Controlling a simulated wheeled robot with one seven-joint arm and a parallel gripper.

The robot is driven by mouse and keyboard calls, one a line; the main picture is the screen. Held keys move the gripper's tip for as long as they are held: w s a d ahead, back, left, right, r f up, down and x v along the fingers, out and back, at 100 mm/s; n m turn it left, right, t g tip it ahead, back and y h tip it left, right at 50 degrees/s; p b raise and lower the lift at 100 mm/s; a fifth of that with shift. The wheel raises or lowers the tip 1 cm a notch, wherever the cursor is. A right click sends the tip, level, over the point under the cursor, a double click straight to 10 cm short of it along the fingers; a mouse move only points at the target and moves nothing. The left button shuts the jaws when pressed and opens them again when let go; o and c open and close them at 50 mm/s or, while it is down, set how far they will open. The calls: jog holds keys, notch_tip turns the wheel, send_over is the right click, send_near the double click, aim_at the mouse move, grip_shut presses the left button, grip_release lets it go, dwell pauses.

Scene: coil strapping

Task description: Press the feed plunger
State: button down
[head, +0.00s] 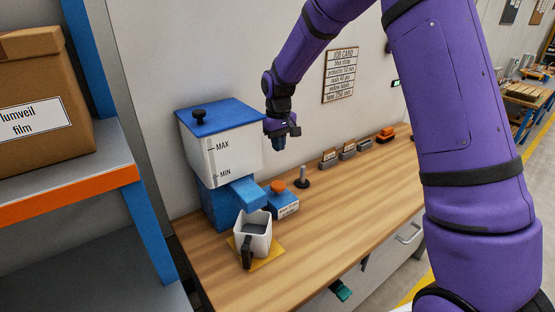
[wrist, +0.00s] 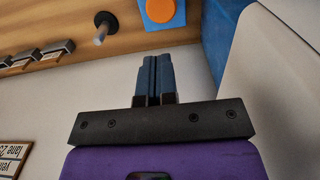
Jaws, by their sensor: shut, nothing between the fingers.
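The orange round-topped plunger (head: 278,187) stands on a small blue box (head: 285,205) with a white label, beside the dispenser on the bench. In the wrist view the orange top (wrist: 160,10) shows at the upper edge, beyond my fingertips. My gripper (head: 279,145) points down above the bench, higher than the plunger and apart from it. Its blue fingers (wrist: 153,58) are together and hold nothing.
A white hopper (head: 222,155) with a blue lid stands left of my gripper. A white jug (head: 256,238) sits on a yellow mat under its blue spout (head: 246,194). A grey post (head: 302,177) stands right of the plunger. Small holders line the wall; the front bench is clear.

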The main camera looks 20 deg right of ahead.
aim_at(278, 184)
notch_tip(278, 184, down, 13)
jog(key=shift+r, duration=0.1)
dwell(0.3)
jog(key=shift+s+f, duration=0.1)
jog(key=shift+f, duration=1.25)
jog(key=shift+r, duration=0.1)
notch_tip(278, 184, up, 14)
dwell(1.4)
